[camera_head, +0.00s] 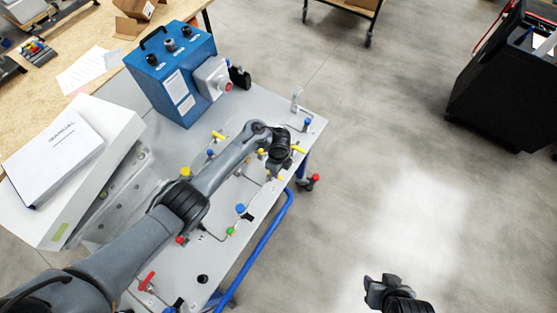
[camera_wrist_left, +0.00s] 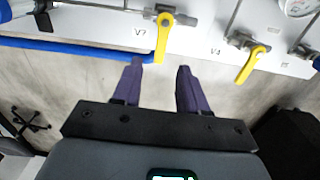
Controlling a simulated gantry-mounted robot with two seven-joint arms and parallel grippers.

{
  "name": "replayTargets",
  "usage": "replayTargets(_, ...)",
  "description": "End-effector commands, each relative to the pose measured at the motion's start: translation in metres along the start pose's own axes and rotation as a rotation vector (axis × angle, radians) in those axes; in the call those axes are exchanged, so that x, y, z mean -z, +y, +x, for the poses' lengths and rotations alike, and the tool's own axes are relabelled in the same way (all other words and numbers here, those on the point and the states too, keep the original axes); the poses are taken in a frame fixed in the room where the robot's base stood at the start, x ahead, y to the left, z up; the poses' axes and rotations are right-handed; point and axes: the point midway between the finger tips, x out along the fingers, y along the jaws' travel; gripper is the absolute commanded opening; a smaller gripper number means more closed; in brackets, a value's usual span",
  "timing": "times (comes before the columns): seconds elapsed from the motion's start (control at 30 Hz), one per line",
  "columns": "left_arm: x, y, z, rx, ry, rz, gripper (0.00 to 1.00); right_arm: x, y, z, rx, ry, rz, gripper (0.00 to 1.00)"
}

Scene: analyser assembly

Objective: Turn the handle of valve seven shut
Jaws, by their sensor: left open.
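Valve seven's yellow handle (camera_wrist_left: 163,38) is in the left wrist view, just right of the printed label V7 (camera_wrist_left: 140,31). It hangs down from a metal valve body, across the pipe line. My left gripper (camera_wrist_left: 158,70) is open and empty, its two purple fingers on either side of the handle's lower end in the picture. I cannot tell how deep the handle sits between them. In the head view my left gripper (camera_head: 284,160) is over the panel's right part, and its fingertips are hard to make out. My right gripper (camera_head: 373,290) is at the bottom, over the floor, away from the panel.
Another yellow handle (camera_wrist_left: 251,64) labelled V4 is close on the right. A blue rail (camera_wrist_left: 70,48) runs along the panel's edge.

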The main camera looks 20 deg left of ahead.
Motion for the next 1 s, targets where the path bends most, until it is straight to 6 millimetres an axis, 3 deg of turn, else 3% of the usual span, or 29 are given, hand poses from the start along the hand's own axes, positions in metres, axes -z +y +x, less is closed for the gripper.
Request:
replayTargets(0.03,0.000,0.000,-0.013,0.001,0.001,0.001,0.43,0.002,0.000,-0.006,0.001,0.000,0.001,0.43)
replayTargets(0.2,0.000,0.000,-0.037,0.001,0.001,0.000,0.43,0.005,0.000,-0.014,0.003,0.001,0.004,0.43)
replayTargets(0.4,0.000,0.001,-0.052,-0.001,0.000,0.000,0.43,0.006,-0.001,-0.019,0.006,0.001,0.008,0.43)
replayTargets(1.0,0.001,0.005,-0.050,-0.011,0.002,0.000,0.43,0.007,-0.001,-0.020,0.005,0.001,0.006,0.43)
